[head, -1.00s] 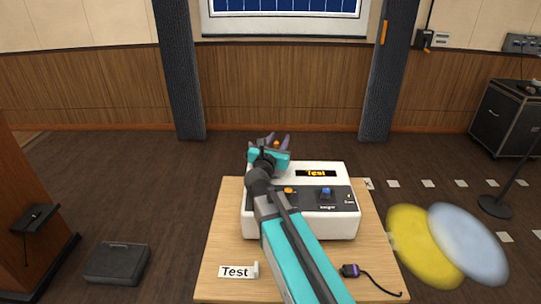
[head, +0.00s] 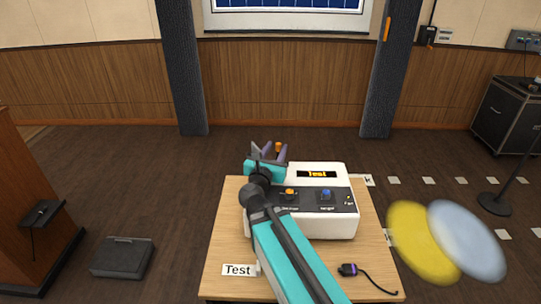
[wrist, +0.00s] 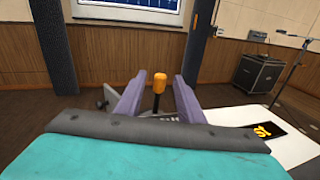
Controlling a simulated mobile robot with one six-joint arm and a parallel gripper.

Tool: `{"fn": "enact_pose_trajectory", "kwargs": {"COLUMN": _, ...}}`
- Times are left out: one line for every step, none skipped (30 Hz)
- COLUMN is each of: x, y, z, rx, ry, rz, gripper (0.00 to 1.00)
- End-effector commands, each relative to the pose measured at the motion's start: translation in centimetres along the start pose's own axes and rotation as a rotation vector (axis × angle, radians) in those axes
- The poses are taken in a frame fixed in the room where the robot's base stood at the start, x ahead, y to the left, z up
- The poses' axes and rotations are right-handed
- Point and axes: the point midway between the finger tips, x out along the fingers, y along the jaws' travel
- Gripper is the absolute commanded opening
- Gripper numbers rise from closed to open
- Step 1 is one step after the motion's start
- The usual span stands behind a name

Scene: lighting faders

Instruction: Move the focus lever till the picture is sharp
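The white projector console (head: 333,225) stands on the wooden table, with an orange knob (head: 290,193) and a blue knob (head: 326,195) on its dark panel. Its small display (head: 318,174) shows orange "Test" lettering, soft in the head view. An orange-tipped lever (wrist: 159,83) stands upright behind the console's left side; its tip also shows in the head view (head: 278,147). My gripper (wrist: 157,97) has its two purple fingers apart, one on each side of the lever. I see gaps between the lever and both fingers. My gripper also shows in the head view (head: 273,153).
The wooden table (head: 220,235) carries a "Test" card (head: 238,270) and a small dark plug with a cable (head: 348,269). A yellow disc (head: 412,240) and a pale blue disc (head: 470,240) appear at right. A dark box (head: 122,258) lies on the floor at left.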

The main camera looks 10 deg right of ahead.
Motion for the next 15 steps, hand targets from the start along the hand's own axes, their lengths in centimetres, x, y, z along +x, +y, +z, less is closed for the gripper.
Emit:
{"fn": "enact_pose_trajectory", "kwargs": {"x": -0.25, "y": 0.00, "z": 0.36, "rx": 0.000, "ry": 0.001, "rz": 0.000, "gripper": 0.35}}
{"fn": "enact_pose_trajectory", "kwargs": {"x": -0.35, "y": 0.00, "z": 0.36, "rx": 0.000, "ry": 0.001, "rz": 0.000, "gripper": 0.35}}
{"fn": "enact_pose_trajectory", "kwargs": {"x": -0.48, "y": -0.01, "z": 0.34, "rx": -0.001, "ry": 0.001, "rz": 0.001, "gripper": 0.35}}
{"fn": "enact_pose_trajectory", "kwargs": {"x": -0.59, "y": -0.01, "z": 0.34, "rx": -0.001, "ry": 0.001, "rz": 0.001, "gripper": 0.35}}
{"fn": "enact_pose_trajectory", "kwargs": {"x": -0.69, "y": -0.02, "z": 0.35, "rx": -0.001, "ry": 0.001, "rz": 0.001, "gripper": 0.35}}
{"fn": "enact_pose_trajectory", "kwargs": {"x": -0.83, "y": -0.02, "z": 0.38, "rx": 0.000, "ry": 0.000, "rz": 0.001, "gripper": 0.35}}
{"fn": "enact_pose_trajectory", "kwargs": {"x": -0.92, "y": -0.02, "z": 0.40, "rx": 0.000, "ry": 0.000, "rz": 0.001, "gripper": 0.35}}
{"fn": "enact_pose_trajectory", "kwargs": {"x": -1.03, "y": -0.02, "z": 0.42, "rx": 0.000, "ry": 0.000, "rz": 0.002, "gripper": 0.35}}
{"fn": "enact_pose_trajectory", "kwargs": {"x": -1.07, "y": 0.00, "z": 0.41, "rx": 0.000, "ry": 0.000, "rz": 0.001, "gripper": 0.35}}
{"fn": "enact_pose_trajectory", "kwargs": {"x": -1.05, "y": 0.02, "z": 0.38, "rx": 0.000, "ry": 0.001, "rz": 0.001, "gripper": 0.35}}
{"fn": "enact_pose_trajectory", "kwargs": {"x": -1.06, "y": 0.03, "z": 0.36, "rx": -0.001, "ry": 0.001, "rz": 0.000, "gripper": 0.35}}
{"fn": "enact_pose_trajectory", "kwargs": {"x": -1.09, "y": 0.04, "z": 0.34, "rx": -0.001, "ry": 0.001, "rz": 0.000, "gripper": 0.35}}
{"fn": "enact_pose_trajectory", "kwargs": {"x": -1.11, "y": 0.04, "z": 0.35, "rx": -0.001, "ry": 0.001, "rz": -0.001, "gripper": 0.35}}
{"fn": "enact_pose_trajectory", "kwargs": {"x": -1.14, "y": 0.05, "z": 0.35, "rx": -0.001, "ry": 0.002, "rz": -0.001, "gripper": 0.35}}
{"fn": "enact_pose_trajectory", "kwargs": {"x": -1.18, "y": 0.05, "z": 0.35, "rx": 0.000, "ry": 0.002, "rz": -0.002, "gripper": 0.35}}
